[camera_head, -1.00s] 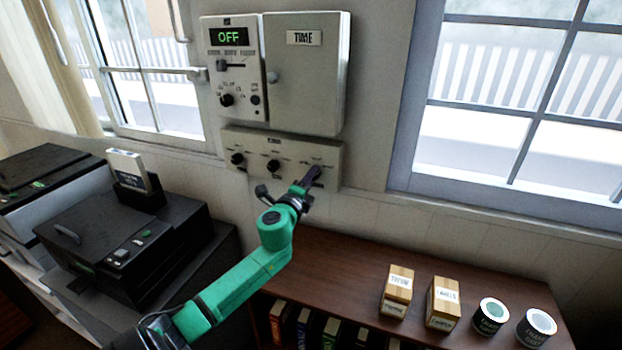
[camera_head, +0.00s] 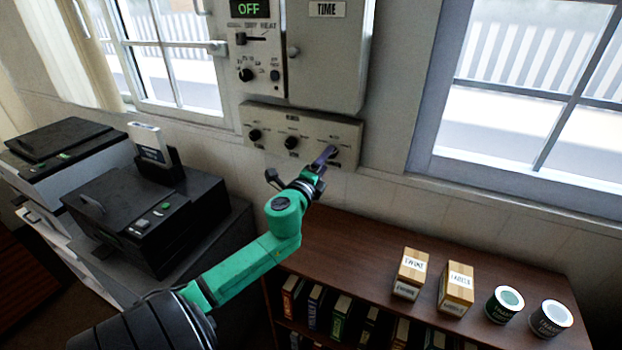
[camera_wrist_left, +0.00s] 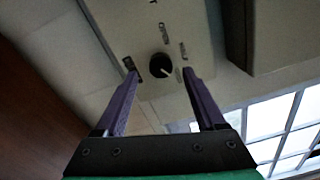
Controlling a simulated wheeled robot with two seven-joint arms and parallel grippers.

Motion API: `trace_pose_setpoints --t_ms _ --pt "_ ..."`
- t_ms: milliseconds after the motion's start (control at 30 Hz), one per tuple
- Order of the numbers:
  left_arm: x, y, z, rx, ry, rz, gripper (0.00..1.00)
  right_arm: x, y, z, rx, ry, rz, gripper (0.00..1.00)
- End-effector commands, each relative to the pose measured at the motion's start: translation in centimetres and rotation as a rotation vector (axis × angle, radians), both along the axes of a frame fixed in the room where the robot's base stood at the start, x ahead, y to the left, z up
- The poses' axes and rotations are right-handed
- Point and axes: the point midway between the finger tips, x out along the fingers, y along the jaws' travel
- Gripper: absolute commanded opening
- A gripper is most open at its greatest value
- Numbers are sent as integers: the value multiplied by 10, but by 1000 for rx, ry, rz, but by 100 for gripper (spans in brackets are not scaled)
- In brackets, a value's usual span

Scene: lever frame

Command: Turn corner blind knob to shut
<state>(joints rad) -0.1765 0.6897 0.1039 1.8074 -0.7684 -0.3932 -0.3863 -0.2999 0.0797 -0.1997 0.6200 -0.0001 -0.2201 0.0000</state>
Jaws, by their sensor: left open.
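A pale panel (camera_head: 272,122) with a row of dark knobs is on the wall. Its left knob (camera_head: 254,135) and middle knob (camera_head: 291,142) show clearly. My left gripper (camera_head: 328,154) is at the panel's right end and covers the knob area there. In the left wrist view a round dark knob (camera_wrist_left: 160,66) with a light pointer appears between the two open purple fingers of my left gripper (camera_wrist_left: 157,69). I see gaps on both sides of it; I cannot tell how deep the fingers reach. The labels are too blurred to read. My right gripper is not in view.
Above the panel are a control box (camera_head: 258,62) reading OFF and a grey cabinet (camera_head: 327,60) marked TIME. A brown shelf (camera_head: 350,240) below holds small boxes and cans at right. Black machines (camera_head: 150,215) stand at left. Windows flank the panel.

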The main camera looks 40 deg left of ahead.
Motion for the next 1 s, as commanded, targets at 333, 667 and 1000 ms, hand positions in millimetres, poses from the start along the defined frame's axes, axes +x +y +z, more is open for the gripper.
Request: trace_pose_setpoints --t_ms 333,667,1000 --pt "-86 -28 -8 -2 4 0 72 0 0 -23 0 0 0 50" --pt "-108 -35 -3 0 1 1 72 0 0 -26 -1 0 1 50" --pt "-107 -35 -4 0 1 0 72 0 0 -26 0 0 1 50"
